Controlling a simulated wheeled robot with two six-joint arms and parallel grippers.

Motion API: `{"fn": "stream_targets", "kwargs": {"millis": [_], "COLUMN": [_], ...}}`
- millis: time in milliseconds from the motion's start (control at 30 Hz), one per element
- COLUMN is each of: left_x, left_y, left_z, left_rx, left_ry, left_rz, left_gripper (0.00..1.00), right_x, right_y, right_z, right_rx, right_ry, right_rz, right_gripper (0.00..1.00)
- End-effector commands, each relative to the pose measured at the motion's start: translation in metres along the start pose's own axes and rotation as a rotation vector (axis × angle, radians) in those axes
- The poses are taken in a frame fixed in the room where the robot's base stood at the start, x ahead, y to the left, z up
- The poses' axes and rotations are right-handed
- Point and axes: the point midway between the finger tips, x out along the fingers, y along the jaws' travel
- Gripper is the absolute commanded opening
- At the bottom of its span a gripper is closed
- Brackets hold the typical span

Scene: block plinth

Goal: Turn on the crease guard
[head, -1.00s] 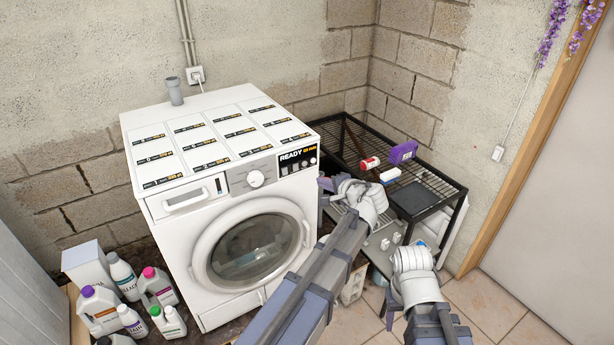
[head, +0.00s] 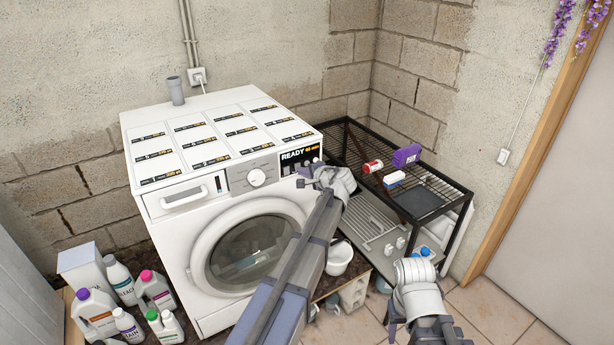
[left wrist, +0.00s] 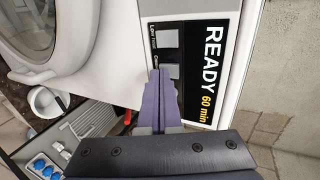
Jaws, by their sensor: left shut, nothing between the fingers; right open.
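The white washing machine (head: 180,215) stands against the wall. Its black control panel (head: 301,155) reads READY and shows a row of small buttons. In the left wrist view the panel (left wrist: 205,95) reads READY 60 min, with light grey buttons (left wrist: 167,38) beside small labels; one label starts with "C" and is partly hidden. My left gripper (head: 309,177) is shut and empty at the panel's lower edge. In the left wrist view its purple fingertips (left wrist: 160,76) overlap the button by the "C" label; I cannot tell if they touch it. My right gripper (head: 391,318) is open, low at the right.
A black wire rack (head: 450,195) stands right of the machine, holding a purple box (head: 407,155) and a red-and-white can (head: 373,166). A white pot (head: 338,260) is below the left arm. Several detergent bottles (head: 96,312) stand at the lower left.

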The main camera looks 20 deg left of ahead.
Motion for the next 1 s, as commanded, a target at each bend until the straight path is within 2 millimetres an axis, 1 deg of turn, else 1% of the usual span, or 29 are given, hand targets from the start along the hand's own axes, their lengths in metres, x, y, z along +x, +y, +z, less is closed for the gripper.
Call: {"fn": "stream_targets", "kwargs": {"millis": [300,400,633,767,1000], "left_x": [0.001,0.009,0.007,0.006,0.002], "left_y": [0.000,0.002,0.000,-0.003,-0.015], "left_z": [0.000,0.000,0.000,0.000,0.000], "left_rx": [0.000,-0.001,0.000,0.000,0.001], "left_ry": [0.000,-0.001,0.000,0.000,0.000], "left_rz": [0.000,0.000,0.000,0.000,-0.003], "left_gripper": [0.00,0.00,0.00,0.00,0.00], "right_x": [0.000,0.005,0.003,0.000,-0.012], "right_y": [0.000,-0.001,0.000,0.000,0.001], "right_z": [0.000,0.000,0.000,0.000,0.001], "right_rx": [0.000,0.000,0.000,0.000,0.000], "right_ry": [0.000,0.000,0.000,0.000,0.000], "right_rz": [0.000,0.000,0.000,0.000,0.000], "right_gripper": [0.50,0.50,0.50,0.50,0.50]}}
